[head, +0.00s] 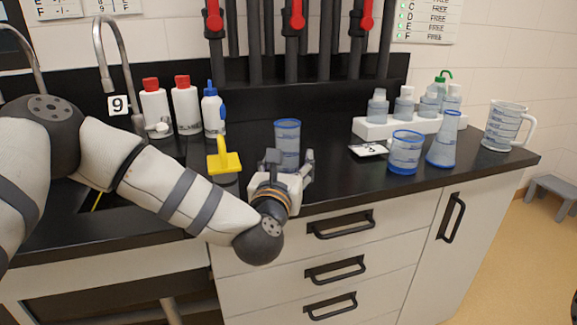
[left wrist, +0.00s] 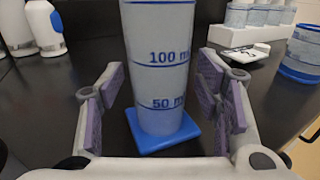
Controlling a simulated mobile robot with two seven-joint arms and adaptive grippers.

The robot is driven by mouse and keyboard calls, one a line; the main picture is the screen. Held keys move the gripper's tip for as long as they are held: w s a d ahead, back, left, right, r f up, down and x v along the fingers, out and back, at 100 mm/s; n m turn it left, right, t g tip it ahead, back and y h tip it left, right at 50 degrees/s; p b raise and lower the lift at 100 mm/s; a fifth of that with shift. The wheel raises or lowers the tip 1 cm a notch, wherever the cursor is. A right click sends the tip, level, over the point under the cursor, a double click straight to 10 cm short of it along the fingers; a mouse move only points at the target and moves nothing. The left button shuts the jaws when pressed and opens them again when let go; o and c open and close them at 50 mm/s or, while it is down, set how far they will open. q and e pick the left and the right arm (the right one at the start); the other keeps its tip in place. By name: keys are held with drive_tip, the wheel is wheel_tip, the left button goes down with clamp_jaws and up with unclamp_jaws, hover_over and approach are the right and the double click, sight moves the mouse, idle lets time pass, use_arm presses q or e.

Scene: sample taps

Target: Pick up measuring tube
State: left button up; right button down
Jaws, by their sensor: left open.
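The measuring tube (head: 287,143) stands upright on the black counter, translucent with a blue rim. In the left wrist view the tube (left wrist: 160,70) shows 50 and 100 ml marks and a square blue base. My left gripper (head: 288,165) is at the tube's near side in the head view. In the left wrist view the open left gripper (left wrist: 162,95) has one finger on each side of the tube's lower part, with gaps showing between the pads and the tube. The tube's base is hidden behind the gripper in the head view. My right gripper is not in view.
Bottles (head: 187,105) line the back by the sink. A blue-rimmed beaker (head: 405,153), a flask (head: 444,140), a jug (head: 504,127) and a white bottle rack (head: 371,128) are on the right.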

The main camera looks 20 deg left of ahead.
use_arm(q)
drive_tip(key=shift+w+f, duration=0.1)
drive_tip(key=shift+w, duration=0.1)
drive_tip(key=c, duration=1.2)
